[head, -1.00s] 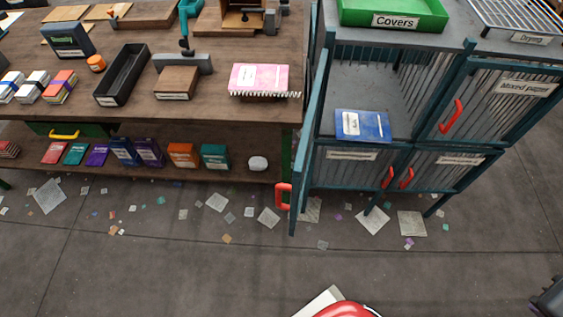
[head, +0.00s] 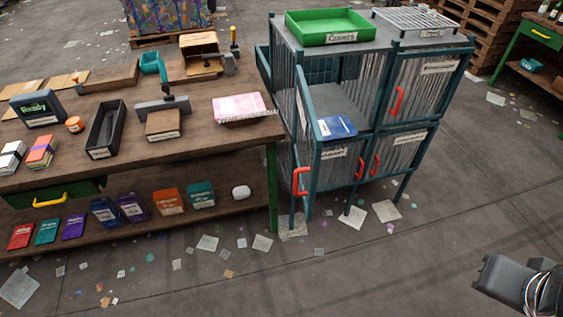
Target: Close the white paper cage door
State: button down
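A block of blue-green barred cages stands right of the workbench. Its upper-left compartment is open at the front. That compartment's barred door (head: 305,125) is swung outward, hinged at the left, and shows at a steep angle. A red handle (head: 300,181) is on its free edge, low down. No label on this door is readable, so I cannot confirm it as the white paper one. A blue book (head: 337,127) lies inside near the front edge. My gripper is not in view; a dark grey part with cables at the bottom right looks like mine.
The upper-right door (head: 412,90) and both lower doors are shut. A green Covers tray (head: 330,27) and a wire rack (head: 418,20) sit on top. The workbench (head: 190,150) stands close left of the open door. Floor in front is clear except paper scraps.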

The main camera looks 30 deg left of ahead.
aim_at(300, 83)
jog(key=k, duration=0.6)
jog(key=u, duration=1.1)
jog(key=i, duration=1)
jog(key=u, duration=0.9)
